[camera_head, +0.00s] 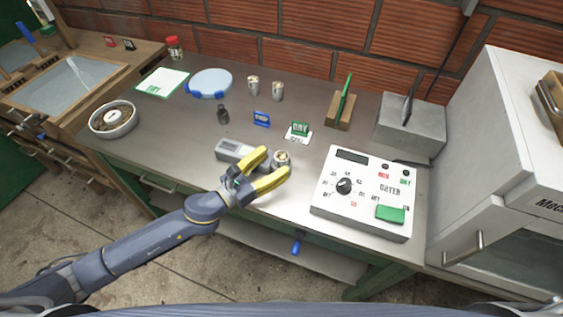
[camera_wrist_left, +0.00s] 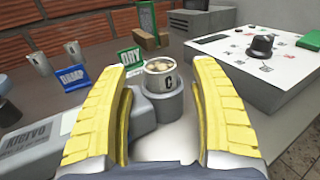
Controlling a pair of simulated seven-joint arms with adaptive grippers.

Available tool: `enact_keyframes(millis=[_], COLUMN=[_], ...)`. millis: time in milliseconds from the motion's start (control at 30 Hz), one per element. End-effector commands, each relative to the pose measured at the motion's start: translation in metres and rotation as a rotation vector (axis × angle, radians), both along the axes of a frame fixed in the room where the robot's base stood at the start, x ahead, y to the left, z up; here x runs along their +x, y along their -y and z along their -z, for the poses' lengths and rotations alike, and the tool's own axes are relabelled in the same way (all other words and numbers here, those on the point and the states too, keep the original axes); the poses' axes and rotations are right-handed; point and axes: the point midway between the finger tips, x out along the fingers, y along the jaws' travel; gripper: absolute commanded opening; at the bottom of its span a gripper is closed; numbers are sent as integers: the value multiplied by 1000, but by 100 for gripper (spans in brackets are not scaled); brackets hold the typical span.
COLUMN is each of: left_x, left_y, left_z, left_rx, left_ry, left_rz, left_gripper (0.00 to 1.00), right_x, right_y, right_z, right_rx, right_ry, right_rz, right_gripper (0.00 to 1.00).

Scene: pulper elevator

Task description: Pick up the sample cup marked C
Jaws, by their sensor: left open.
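In the head view the cup (camera_head: 282,157) is at the front middle of the steel bench, just beyond the fingertips. My left gripper (camera_head: 268,167) has yellow fingers and is open. In the left wrist view its fingers (camera_wrist_left: 158,80) stand to either side of the cup, with gaps on both sides. Whether the cup lies fully between the fingertips is hard to tell. My right gripper is not in view.
Two similar cups (camera_head: 278,91) stand at the back. A green DRY sign (camera_head: 300,128) and blue DAMP sign (camera_head: 261,119) stand behind the meter. A white dryer panel (camera_head: 368,190) is close on the right. A dark weight-like object (camera_head: 223,114) stands left. Bare bench lies between them.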

Motion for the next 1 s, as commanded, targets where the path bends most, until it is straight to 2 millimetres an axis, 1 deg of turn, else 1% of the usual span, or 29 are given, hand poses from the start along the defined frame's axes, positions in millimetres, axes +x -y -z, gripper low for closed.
enact_keyframes(millis=[100, 233, 367, 567, 600, 1000], left_x=[10, 18, 20, 21, 21, 20], left_y=[12, 20, 23, 23, 23, 23], left_z=[-1, -1, -1, -1, -1, -1], left_rx=[-1, 0, 0, 0, 0, 0], left_ry=[0, 1, 0, 0, 0, 0], left_rz=[0, -1, -1, 0, 0, 0], left_gripper=[63, 63, 63, 63, 65, 18], right_x=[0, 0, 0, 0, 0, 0], right_y=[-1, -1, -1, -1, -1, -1], right_z=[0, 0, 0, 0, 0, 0], right_rx=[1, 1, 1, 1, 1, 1], right_ry=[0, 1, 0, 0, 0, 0], right_rz=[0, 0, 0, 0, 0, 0], right_gripper=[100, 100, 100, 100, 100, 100])
